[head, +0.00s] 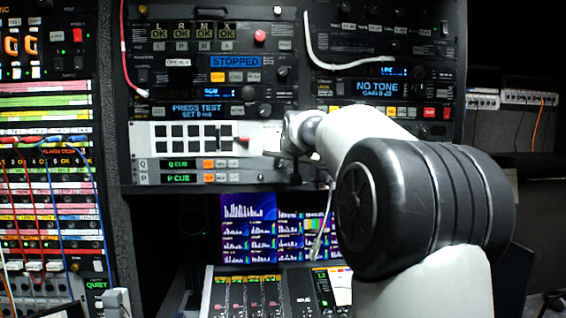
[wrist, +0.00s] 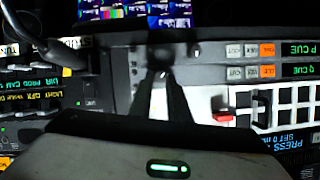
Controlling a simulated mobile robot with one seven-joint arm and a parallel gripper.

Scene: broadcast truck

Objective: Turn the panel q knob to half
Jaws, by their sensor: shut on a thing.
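The panel Q row carries a green "Q CUE" display (head: 175,163), upright in the head view and upside down in the wrist view (wrist: 299,70). A matching "P CUE" display (head: 178,178) sits just below it. My gripper (wrist: 163,72) reaches the right end of the Q row, level with its display. Its two dark fingers converge there and are shut on what appears to be the panel Q knob. In the head view my own wrist and arm cover that end.
A white panel with black square buttons (head: 195,136) and a red lever (head: 243,140) sits just above the Q row. Monitor screens (head: 249,228) and a mixing desk (head: 265,290) lie below. Patch cables (head: 68,200) hang on the left rack.

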